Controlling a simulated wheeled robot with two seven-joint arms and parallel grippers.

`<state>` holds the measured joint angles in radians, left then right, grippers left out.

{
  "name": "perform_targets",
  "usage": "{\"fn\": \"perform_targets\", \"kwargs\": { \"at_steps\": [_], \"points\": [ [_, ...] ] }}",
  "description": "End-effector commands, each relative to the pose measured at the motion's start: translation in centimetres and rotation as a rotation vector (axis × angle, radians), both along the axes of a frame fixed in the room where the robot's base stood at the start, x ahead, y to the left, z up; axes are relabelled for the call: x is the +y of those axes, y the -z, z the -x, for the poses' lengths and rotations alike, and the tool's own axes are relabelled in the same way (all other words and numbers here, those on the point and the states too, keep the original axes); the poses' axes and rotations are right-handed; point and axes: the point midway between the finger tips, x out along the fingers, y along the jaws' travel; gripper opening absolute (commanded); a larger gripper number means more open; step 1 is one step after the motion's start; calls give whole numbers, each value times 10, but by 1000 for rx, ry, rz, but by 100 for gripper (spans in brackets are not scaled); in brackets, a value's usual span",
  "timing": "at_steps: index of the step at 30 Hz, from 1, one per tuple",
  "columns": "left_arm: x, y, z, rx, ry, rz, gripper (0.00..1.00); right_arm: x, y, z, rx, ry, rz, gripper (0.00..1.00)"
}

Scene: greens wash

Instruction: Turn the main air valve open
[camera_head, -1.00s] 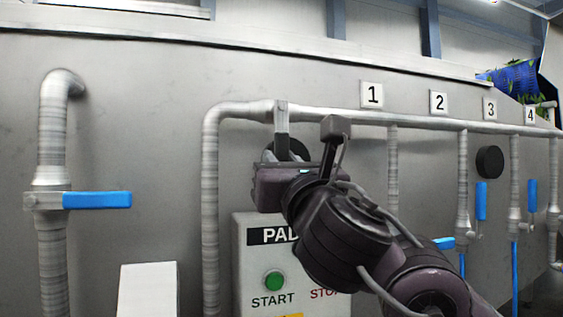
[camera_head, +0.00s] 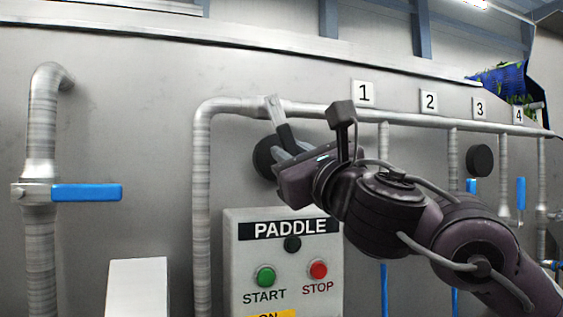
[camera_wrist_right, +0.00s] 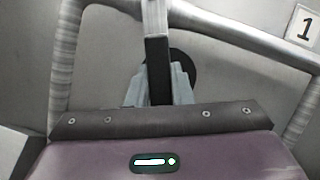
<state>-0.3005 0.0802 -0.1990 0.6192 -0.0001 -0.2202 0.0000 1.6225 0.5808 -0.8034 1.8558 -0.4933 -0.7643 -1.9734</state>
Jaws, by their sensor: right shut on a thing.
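The main air valve sits on the horizontal header pipe, with a grey body and a dark lever (camera_head: 285,134) that hangs down and tilts to the lower right. In the right wrist view the lever (camera_wrist_right: 158,68) runs down between the two pale grey fingers. My right gripper (camera_head: 283,150) is shut on the lower part of the lever, and its body hides the lever's end. My left gripper is not in view.
A paddle control box (camera_head: 285,275) with green and red buttons stands below the gripper. A blue-handled valve (camera_head: 85,192) is on the left pipe. Number plates, starting with 1 (camera_head: 362,93), mark drop pipes at the right. A black round disc (camera_head: 479,161) is on the wall.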

Motion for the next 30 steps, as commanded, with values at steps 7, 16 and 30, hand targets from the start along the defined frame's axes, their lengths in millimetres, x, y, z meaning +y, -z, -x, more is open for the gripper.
{"fn": "perform_targets", "kwargs": {
  "at_steps": [7, 16, 30],
  "points": [
    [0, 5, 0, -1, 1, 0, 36, -11, -6, -3, -48, 1, 143, 0],
    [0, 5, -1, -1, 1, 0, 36, -16, -9, -5, -75, 0, 230, 0],
    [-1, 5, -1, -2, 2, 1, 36, -17, -10, -5, -79, -1, 240, 22]
  ]
}}
